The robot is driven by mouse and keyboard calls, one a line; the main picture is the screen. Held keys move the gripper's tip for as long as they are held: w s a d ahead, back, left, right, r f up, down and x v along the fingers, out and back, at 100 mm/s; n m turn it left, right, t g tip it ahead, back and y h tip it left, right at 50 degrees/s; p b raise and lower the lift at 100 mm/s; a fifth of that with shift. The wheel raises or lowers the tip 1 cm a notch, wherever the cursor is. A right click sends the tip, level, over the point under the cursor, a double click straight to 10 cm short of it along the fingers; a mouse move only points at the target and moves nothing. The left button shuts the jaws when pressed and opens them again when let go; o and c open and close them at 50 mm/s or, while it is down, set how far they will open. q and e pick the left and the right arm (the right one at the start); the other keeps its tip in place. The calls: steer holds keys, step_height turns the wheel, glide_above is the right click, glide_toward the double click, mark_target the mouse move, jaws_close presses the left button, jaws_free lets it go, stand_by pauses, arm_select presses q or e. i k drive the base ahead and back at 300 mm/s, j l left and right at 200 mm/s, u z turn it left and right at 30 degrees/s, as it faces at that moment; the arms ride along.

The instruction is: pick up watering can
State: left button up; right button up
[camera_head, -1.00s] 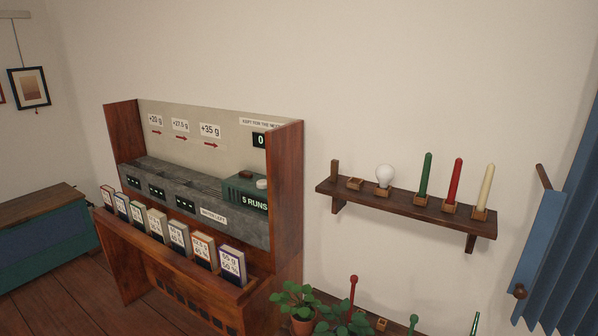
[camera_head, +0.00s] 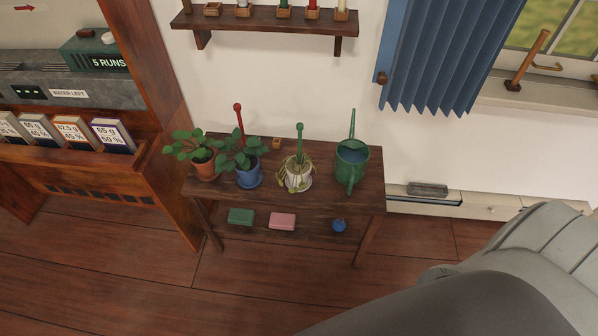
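A green watering can (camera_head: 351,166) stands upright at the right end of a dark wooden plant table (camera_head: 330,203). Its open top faces up, its spout points toward me, and a thin green part rises at its back. A large grey part of my own arm fills the lower right of the head view. Neither of my grippers shows.
Three potted plants stand left of the can: terracotta (camera_head: 204,168), blue (camera_head: 248,177) and white with a drooping plant (camera_head: 297,178). The lower shelf holds a green block (camera_head: 240,216), a pink block (camera_head: 282,221) and a blue round item (camera_head: 339,225). A wall shelf (camera_head: 262,21) hangs above.

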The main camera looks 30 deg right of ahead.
mark_target(353, 156)
steer(key=z, duration=1.3)
steer(key=i+l+u, duration=0.4)
steer(key=l, duration=0.15)
steer(key=l+u, duration=0.15)
steer(key=l, duration=0.15)
steer(key=i+l+u, duration=0.2)
steer(key=l, duration=0.15)
steer(key=k, duration=0.05)
